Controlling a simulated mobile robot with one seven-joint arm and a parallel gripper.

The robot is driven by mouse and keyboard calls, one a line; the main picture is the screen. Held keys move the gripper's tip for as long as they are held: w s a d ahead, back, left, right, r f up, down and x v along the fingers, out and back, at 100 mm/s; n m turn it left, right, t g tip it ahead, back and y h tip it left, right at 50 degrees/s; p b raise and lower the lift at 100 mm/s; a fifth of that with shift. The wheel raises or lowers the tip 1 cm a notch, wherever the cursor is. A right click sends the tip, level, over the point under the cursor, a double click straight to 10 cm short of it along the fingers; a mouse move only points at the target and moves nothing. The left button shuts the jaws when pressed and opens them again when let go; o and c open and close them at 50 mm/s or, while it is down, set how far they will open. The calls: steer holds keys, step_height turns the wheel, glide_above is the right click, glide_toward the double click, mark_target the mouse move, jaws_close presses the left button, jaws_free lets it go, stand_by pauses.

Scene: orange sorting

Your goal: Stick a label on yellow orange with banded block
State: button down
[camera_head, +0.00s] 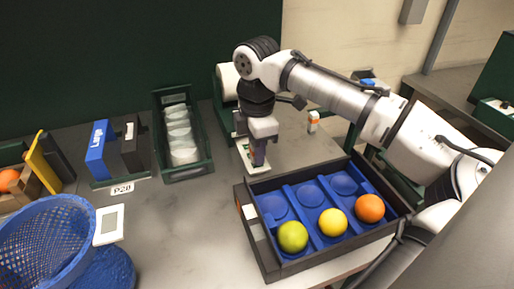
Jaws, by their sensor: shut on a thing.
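The yellow orange (332,222) sits in the front middle cup of a blue insert in a dark tray (262,262). A greenish fruit (292,236) lies to its left and a deeper orange one (370,208) to its right. My gripper (258,158) points down behind the tray's back left corner, apart from the fruit. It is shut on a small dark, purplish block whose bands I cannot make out. A pale label pad (248,157) lies beneath or just beside the fingertips; contact is unclear. No label shows on the yellow orange.
A small orange-and-white block (313,122) stands right of my gripper. A blue basket (45,240) fills the front left.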

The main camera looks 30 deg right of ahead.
steer(key=shift+f, duration=0.5)
stand_by(0.7)
steer(key=shift+f, duration=0.1)
stand_by(1.7)
step_height(320, 180, up, 7)
steer(key=p, duration=0.7)
steer(key=shift+p, duration=0.3)
